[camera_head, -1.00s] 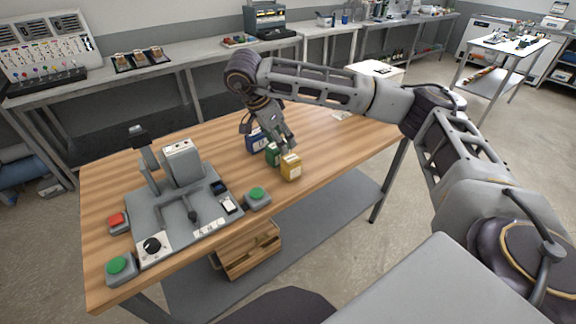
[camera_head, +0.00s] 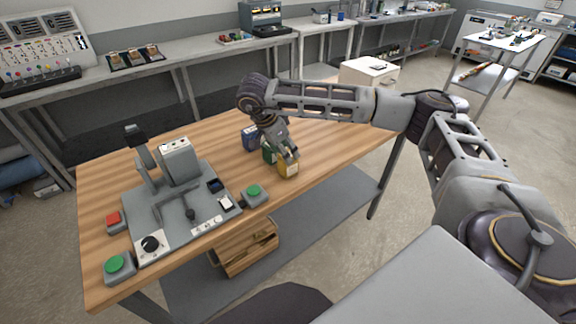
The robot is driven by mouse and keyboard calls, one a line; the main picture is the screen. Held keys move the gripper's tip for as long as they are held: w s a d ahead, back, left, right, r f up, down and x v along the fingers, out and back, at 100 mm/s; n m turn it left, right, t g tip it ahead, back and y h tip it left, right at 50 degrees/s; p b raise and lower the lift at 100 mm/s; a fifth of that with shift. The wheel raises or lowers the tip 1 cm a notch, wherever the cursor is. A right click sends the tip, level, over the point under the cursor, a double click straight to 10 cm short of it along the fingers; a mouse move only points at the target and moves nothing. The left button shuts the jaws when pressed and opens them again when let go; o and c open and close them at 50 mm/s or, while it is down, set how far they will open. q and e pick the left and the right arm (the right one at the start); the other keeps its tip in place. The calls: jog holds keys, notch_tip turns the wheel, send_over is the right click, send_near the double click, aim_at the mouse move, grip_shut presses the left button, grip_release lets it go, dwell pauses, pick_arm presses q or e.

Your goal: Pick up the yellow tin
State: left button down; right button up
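The yellow tin (camera_head: 288,172) stands upright on the wooden table, at the front of a short row of tins. My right gripper (camera_head: 286,156) points down at the top of the yellow tin and partly hides it. Its fingers are small in view, and I cannot tell whether they touch the tin or how far apart they are. A green tin (camera_head: 268,156) stands just behind the yellow one, partly covered by the gripper. A blue tin (camera_head: 249,140) stands behind the green one. My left gripper is not in view.
A grey device (camera_head: 180,205) with a lever and dial stands on the left of the table (camera_head: 110,185). A green button box (camera_head: 254,195) sits between it and the tins. A wooden crate (camera_head: 246,252) is on the lower shelf. The table's right part is clear.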

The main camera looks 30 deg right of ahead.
aim_at(286, 172)
jog(key=shift+x, duration=0.8)
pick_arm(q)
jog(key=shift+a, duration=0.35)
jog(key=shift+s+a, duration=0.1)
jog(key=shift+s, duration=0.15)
pick_arm(e)
jog(key=shift+f, duration=0.15)
jog(key=x, duration=0.3)
jog(key=shift+s+d+f+p, duration=0.1)
jog(key=shift+s+f+p, duration=0.1)
jog(key=shift+p, duration=0.1)
jog(key=shift+d+f, duration=0.3)
jog(key=shift+f, duration=0.4)
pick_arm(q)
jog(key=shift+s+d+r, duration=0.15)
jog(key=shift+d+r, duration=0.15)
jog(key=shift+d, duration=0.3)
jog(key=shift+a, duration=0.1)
